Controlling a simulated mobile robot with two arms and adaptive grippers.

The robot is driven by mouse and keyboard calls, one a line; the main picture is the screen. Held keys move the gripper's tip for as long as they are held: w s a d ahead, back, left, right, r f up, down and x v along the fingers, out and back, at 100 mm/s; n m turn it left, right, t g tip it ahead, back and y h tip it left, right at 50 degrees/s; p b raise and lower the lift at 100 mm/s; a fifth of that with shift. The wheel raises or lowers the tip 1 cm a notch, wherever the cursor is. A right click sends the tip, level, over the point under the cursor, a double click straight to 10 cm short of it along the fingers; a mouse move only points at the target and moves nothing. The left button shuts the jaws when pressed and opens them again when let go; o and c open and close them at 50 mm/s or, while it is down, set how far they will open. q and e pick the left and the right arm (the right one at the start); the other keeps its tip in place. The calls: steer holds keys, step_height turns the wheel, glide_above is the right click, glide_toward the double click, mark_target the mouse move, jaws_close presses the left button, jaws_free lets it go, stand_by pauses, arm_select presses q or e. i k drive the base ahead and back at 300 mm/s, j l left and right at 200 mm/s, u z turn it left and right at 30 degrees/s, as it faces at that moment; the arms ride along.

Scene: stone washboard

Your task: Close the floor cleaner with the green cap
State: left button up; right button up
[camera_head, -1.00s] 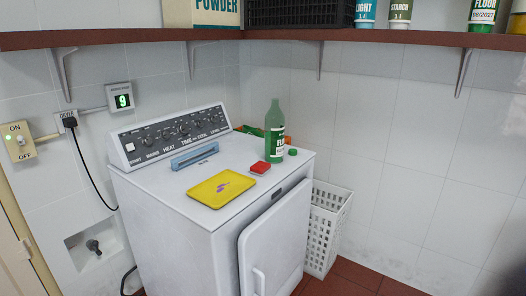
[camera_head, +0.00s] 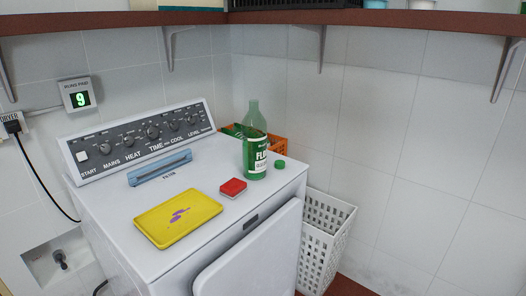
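The floor cleaner (camera_head: 255,145) is a green bottle with a white label, standing upright on top of the white dryer (camera_head: 215,195). No cap shows on its neck. The green cap (camera_head: 280,164) lies on the dryer top just right of the bottle's base, near the right edge, apart from the bottle. Neither of my grippers is in the head view.
A red box (camera_head: 233,188), a yellow tray (camera_head: 178,218) and a blue filter (camera_head: 160,168) lie on the dryer top. An orange crate (camera_head: 277,146) is behind the bottle. A white basket (camera_head: 324,240) stands right of the dryer. A brown shelf (camera_head: 390,22) runs above.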

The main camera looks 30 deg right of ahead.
mark_target(254, 126)
steer(key=i+l, duration=0.15)
steer(key=l, duration=0.25)
steer(key=i+l, duration=0.1)
steer(key=l, duration=0.3)
steer(key=i+l, duration=0.15)
steer(key=l, duration=0.2)
steer(key=i+l+u, duration=0.1)
steer(key=l, duration=0.3)
steer(key=i+l, duration=0.15)
steer(key=l, duration=0.25)
